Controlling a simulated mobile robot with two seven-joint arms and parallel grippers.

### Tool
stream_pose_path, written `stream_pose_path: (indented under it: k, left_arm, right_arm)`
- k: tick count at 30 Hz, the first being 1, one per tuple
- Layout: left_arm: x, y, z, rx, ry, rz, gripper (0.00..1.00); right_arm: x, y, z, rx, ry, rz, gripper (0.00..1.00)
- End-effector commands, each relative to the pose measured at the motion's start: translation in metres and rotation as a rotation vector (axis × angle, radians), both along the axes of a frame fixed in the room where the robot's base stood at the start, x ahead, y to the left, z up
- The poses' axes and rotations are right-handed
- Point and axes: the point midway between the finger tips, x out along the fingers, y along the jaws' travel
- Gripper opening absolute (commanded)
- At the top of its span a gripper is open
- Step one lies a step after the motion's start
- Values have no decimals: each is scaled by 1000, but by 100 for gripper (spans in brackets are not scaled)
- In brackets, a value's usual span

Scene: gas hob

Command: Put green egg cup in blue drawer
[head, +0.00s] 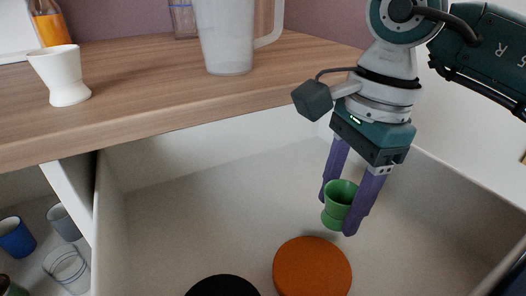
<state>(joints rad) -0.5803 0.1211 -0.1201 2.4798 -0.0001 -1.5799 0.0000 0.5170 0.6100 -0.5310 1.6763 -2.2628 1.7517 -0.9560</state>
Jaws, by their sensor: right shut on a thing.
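The green egg cup (339,203) is upright between the purple fingers of my right gripper (342,208). The gripper is shut on it and points down from the upper right. The cup hangs inside the open drawer (200,207), above its floor. The drawer's inside looks pale grey-white; its front face is out of view, so I cannot tell whether it is blue. My left gripper is not in view.
An orange round thing (312,266) and a black round thing (222,286) lie in the drawer near the cup. A white egg cup (62,75) and a pitcher (229,37) stand on the wooden counter (150,92). Several cups stand in the lower left compartment, including a blue one (16,237).

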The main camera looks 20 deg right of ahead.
Motion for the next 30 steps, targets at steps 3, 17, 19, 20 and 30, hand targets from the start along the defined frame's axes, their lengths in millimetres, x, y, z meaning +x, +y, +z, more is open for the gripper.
stream_pose_path:
  k: [3, 17, 19, 20, 30]
  left_arm:
    - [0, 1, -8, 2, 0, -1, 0]
    - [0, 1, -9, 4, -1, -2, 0]
    - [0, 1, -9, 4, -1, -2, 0]
    - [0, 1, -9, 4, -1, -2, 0]
    - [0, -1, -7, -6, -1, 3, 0]
  right_arm:
    - [-1, 0, -20, 0, 2, -1, 3]
    - [0, 0, -22, -1, 0, -1, 67]
    - [0, 0, -22, -1, 0, -1, 75]
    - [0, 0, -22, -1, 0, -1, 78]
    - [0, 0, -21, 0, 1, 0, 88]
